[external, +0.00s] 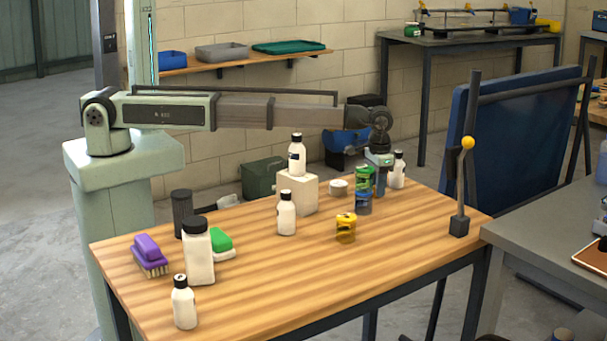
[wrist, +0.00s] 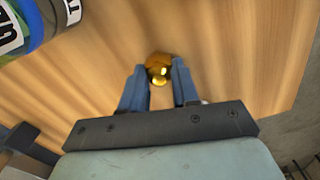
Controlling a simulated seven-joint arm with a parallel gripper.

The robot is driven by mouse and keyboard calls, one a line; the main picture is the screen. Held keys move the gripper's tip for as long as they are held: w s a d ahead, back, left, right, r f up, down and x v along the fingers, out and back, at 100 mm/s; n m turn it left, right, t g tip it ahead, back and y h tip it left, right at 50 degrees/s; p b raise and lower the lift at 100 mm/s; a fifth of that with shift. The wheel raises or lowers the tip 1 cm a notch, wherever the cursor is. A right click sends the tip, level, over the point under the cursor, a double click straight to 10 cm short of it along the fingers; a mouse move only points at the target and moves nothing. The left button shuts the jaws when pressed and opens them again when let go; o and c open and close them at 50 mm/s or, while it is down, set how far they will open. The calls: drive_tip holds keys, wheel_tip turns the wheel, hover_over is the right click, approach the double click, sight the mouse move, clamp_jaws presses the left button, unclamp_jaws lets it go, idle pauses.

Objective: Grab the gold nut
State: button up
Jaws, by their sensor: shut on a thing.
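The gold nut (wrist: 158,66) shows in the wrist view between the tips of my gripper's two blue fingers. My gripper (wrist: 159,76) is shut on it, above or at the wooden tabletop; the height is hard to tell. In the external view my gripper (external: 381,186) points down at the far right part of the table, just right of and behind a green and blue stack of cans. The nut cannot be made out in that view.
The stacked cans (external: 363,203) stand close beside my gripper; a white bottle (external: 398,170) is just right of it. A yellow can (external: 346,228) stands nearer the front. A yellow-knobbed lever (external: 461,190) rises at the right edge. The table's (external: 300,275) front middle is clear.

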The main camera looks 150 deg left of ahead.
clamp_jaws()
drive_tip(key=shift+r, duration=0.15)
